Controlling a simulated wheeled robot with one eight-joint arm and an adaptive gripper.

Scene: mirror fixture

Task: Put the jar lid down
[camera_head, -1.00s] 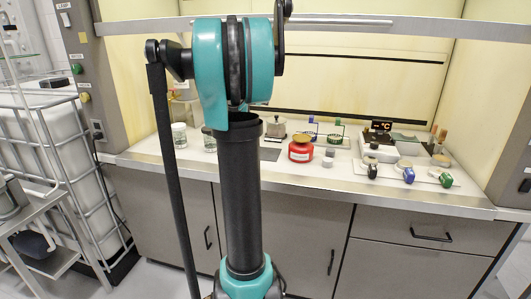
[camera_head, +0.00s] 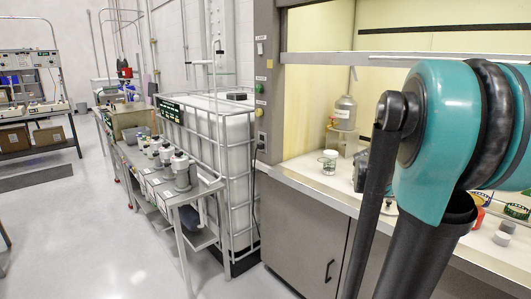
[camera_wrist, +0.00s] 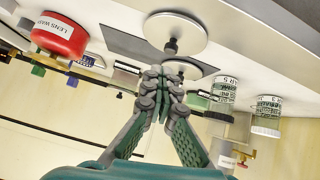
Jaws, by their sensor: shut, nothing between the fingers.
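A round pale metal lid with a black knob (camera_wrist: 176,36) shows at the top of the wrist view, flat against the bench beside a dark grey mat (camera_wrist: 121,42). My gripper (camera_wrist: 164,72) is shut with nothing between its fingertips. Its tips are apart from the lid, just below it in the picture. A second, smaller disc (camera_wrist: 189,68) is partly hidden behind the fingertips. In the head view, a small disc with a dark knob (camera_head: 389,207) on the bench looks like the same lid. My arm hides much of the bench there.
A red labelled container (camera_wrist: 60,36) stands left in the wrist view; labelled glass jars (camera_wrist: 267,116) stand right. In the head view, a glass jar (camera_head: 328,163) is on the bench and a metal vessel (camera_head: 345,112) stands behind. A caged white tank (camera_head: 226,135) and trolley are left.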

